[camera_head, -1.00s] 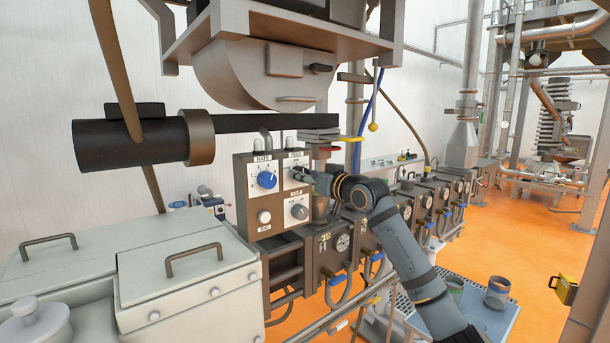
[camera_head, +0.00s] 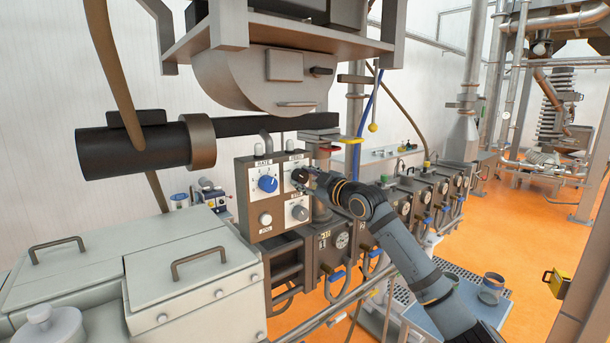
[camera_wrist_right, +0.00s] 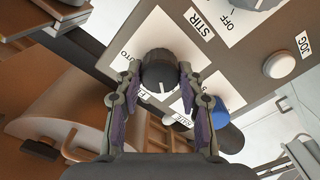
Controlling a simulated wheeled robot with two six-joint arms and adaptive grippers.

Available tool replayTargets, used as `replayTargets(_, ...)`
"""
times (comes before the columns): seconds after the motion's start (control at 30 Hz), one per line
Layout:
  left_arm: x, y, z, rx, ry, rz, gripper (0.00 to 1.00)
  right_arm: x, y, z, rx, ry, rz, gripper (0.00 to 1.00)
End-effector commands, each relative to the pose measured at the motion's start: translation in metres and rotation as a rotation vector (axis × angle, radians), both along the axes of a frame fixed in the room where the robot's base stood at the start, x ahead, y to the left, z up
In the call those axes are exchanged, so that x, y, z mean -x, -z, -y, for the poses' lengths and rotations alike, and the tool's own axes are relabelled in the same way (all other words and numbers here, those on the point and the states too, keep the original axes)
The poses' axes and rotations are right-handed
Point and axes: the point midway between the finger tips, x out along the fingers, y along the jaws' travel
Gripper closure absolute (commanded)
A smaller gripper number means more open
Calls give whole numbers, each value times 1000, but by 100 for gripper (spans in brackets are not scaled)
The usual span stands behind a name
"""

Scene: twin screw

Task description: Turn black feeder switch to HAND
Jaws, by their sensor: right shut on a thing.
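An AUTO label, partly covered, lies left of the knob there. A HAND label cannot be made out. In the head view my right gripper (camera_head: 308,180) reaches the knob from the right. My left gripper is not in view.
The blue rate dial (camera_head: 268,184) is left of the switch, and the STIR knob (camera_head: 300,213) is just below it. A pale jog button (camera_head: 265,219) is at lower left. A black cylinder (camera_head: 130,150) and a rounded housing (camera_head: 265,80) hang above the panel.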

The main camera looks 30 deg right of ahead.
Motion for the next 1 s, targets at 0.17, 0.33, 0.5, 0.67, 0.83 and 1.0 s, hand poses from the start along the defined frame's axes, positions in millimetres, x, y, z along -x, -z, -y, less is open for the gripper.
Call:
replayTargets(0.17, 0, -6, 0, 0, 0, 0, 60, 0, -1, 0, 80, -1, 7, 93)
replayTargets(0.33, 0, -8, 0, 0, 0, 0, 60, 0, -1, -1, 123, -1, 12, 93)
replayTargets(0.5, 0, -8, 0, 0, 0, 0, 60, 0, -1, -1, 141, -1, 13, 93)
replayTargets(0.67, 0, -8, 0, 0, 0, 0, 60, 0, 0, -1, 144, -1, 13, 93)
replayTargets(0.83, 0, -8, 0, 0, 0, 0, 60, 0, 0, 0, 144, 0, 13, 93)
replayTargets(1.0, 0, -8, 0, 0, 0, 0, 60, 0, 0, 0, 144, -1, 12, 43)
